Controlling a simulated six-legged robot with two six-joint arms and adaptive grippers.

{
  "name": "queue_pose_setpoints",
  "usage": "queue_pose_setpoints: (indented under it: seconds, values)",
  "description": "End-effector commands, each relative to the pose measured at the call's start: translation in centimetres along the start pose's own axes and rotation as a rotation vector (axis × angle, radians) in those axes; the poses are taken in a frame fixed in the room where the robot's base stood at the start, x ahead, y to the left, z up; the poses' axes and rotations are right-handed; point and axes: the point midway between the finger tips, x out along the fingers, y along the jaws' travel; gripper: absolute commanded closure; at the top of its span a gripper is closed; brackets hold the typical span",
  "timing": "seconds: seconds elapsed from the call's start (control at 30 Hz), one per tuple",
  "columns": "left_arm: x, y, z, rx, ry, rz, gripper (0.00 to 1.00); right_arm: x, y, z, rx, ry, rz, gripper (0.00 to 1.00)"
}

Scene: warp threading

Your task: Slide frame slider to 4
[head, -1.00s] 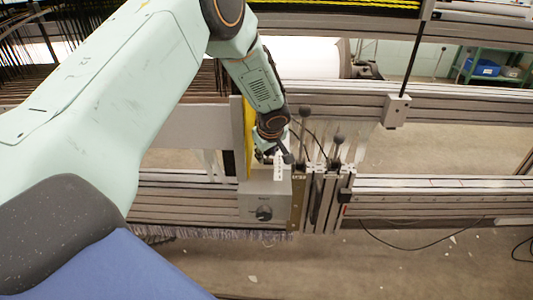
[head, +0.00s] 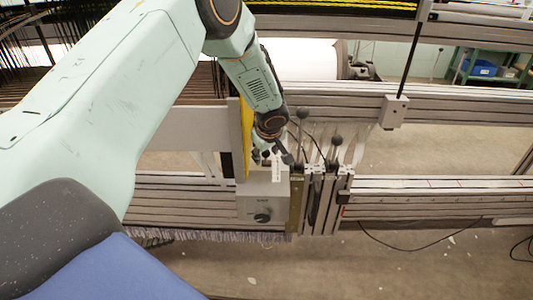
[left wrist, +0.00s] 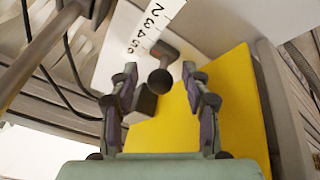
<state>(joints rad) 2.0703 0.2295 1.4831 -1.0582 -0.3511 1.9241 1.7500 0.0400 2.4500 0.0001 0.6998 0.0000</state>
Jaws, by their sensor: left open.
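A frame slider with a dark round knob (left wrist: 162,81) on a short dark stem shows in the left wrist view. It sits beside a white number scale (left wrist: 153,25) whose digits appear rotated. I cannot read the slider's exact position on it. In the head view the scale shows as a white strip (head: 277,170) on a grey box (head: 263,192). My left gripper (head: 274,157) is above this box. In the left wrist view its fingers (left wrist: 161,80) are apart, one on each side of the knob, with no clear contact. My right gripper is not in view.
A yellow panel (left wrist: 225,105) lies close by the left fingers. A dark dial (head: 263,215) is on the box's front. Metal rails (head: 440,190) run to the right; a loose cable (head: 405,246) hangs below.

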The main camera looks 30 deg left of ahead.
Motion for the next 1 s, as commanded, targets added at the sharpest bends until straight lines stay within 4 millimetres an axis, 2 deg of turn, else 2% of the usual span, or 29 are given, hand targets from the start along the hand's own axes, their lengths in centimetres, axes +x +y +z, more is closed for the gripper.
queue_pose_setpoints:
  seconds: [0.4,0.6,0.8,1.0]
  values:
    - [-7.7,0.2,-0.1,0.0,0.002,0.005,0.52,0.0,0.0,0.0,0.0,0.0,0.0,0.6]
    - [-10.4,0.2,-0.1,0.0,0.002,0.005,0.52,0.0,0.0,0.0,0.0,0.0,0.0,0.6]
    - [-11.5,0.1,-0.1,0.0,0.001,0.003,0.52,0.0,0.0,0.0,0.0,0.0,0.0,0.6]
    - [-11.5,0.1,-0.1,0.001,0.001,0.003,0.52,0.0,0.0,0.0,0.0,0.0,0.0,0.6]
